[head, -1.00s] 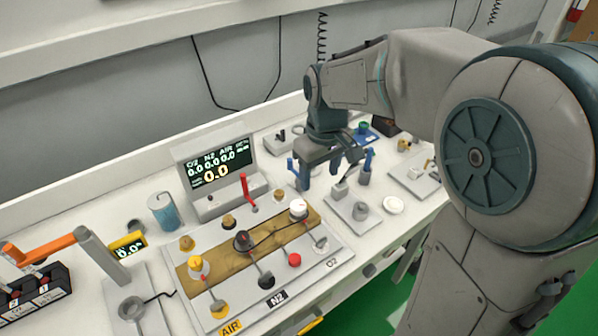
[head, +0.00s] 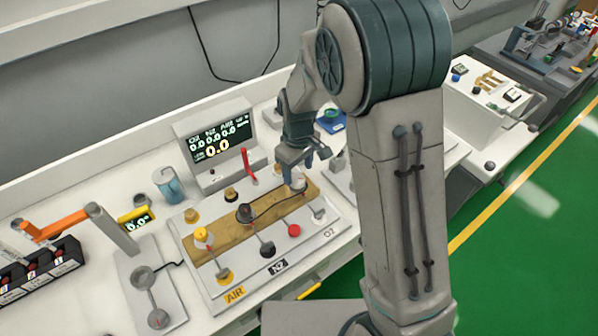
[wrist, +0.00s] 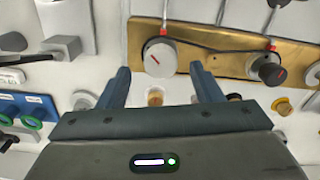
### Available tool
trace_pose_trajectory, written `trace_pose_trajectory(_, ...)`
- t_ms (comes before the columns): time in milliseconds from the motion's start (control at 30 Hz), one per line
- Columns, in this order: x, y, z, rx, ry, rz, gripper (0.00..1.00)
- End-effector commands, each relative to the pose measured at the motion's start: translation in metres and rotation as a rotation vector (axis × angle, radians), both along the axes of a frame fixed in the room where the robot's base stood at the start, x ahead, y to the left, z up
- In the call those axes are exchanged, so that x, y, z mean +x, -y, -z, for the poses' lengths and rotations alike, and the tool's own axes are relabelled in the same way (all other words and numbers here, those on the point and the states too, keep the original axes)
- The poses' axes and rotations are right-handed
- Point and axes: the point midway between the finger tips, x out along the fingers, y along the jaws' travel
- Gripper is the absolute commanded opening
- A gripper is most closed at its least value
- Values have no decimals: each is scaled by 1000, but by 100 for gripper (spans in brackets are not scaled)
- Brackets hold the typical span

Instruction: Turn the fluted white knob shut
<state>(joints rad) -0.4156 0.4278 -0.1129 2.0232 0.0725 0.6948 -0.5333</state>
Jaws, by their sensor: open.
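The white knob (head: 299,184) stands at the right end of the brass-coloured block (head: 222,238), on the O2 side of the panel. My gripper (head: 305,170) is just above it and partly covers it in the head view. In the wrist view the white knob (wrist: 159,58), with a red mark on its face, shows just past the fingertips, roughly centred between them. My gripper (wrist: 160,70) is open, a finger to each side, with nothing held. I cannot tell whether the fingers touch the knob. Its fluting is too small to make out.
A black knob (head: 244,213) and a yellow knob (head: 201,234) stand on the same block. A red lever (head: 248,163) and a display (head: 219,143) stand behind. A dark hose runs from the white knob towards the black one.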

Motion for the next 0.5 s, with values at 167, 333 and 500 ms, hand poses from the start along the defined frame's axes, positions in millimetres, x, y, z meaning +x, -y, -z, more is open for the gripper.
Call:
trace_pose_trajectory(167,0,0,19,-1,-2,-1,59)
trace_pose_trajectory(333,0,0,27,0,0,-1,59)
trace_pose_trajectory(500,0,0,27,1,1,-1,59)
